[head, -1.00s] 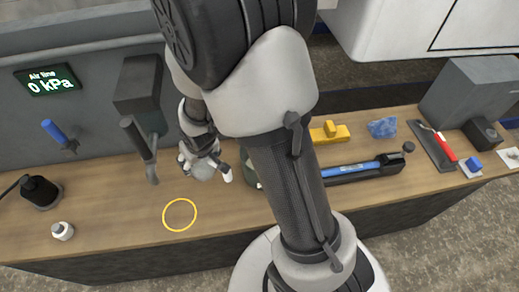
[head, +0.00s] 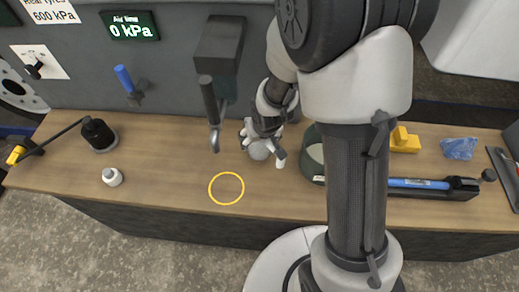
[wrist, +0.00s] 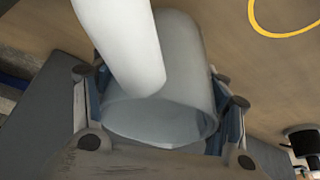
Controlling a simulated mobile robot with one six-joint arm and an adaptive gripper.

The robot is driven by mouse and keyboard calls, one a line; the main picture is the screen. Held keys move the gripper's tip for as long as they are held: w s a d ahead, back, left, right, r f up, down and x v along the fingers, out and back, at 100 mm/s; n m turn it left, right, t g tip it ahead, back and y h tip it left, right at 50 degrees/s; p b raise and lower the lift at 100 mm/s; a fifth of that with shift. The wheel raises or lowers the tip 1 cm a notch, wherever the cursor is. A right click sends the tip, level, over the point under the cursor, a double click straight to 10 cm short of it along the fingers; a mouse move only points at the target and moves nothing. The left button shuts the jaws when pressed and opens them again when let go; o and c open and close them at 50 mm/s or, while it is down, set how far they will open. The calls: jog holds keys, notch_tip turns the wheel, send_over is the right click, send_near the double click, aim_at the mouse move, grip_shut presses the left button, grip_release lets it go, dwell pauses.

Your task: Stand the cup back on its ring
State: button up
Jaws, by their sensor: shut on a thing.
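A yellow ring (head: 227,204) is marked on the wooden bench top and is empty. It also shows at the upper right of the wrist view (wrist: 285,33). My gripper (head: 262,148) is behind and a little right of the ring. It is shut on a pale grey cup (wrist: 187,60), whose round end faces the wrist camera between the fingers. The cup (head: 258,151) is partly hidden by the gripper in the head view. I cannot tell whether it touches the bench. A white cylinder (wrist: 120,40) crosses in front of the cup; what it belongs to is unclear.
A lever (head: 210,100) hangs behind the ring. A green round container (head: 312,158) stands right of my gripper, partly behind my arm. Bench around the ring is clear.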

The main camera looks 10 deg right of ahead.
jog(key=shift+f+b, duration=1.15)
jog(key=shift+f, duration=0.65)
jog(key=shift+f, duration=0.2)
jog(key=o, duration=1.2)
jog(key=shift+o, duration=0.2)
jog(key=shift+r, duration=0.15)
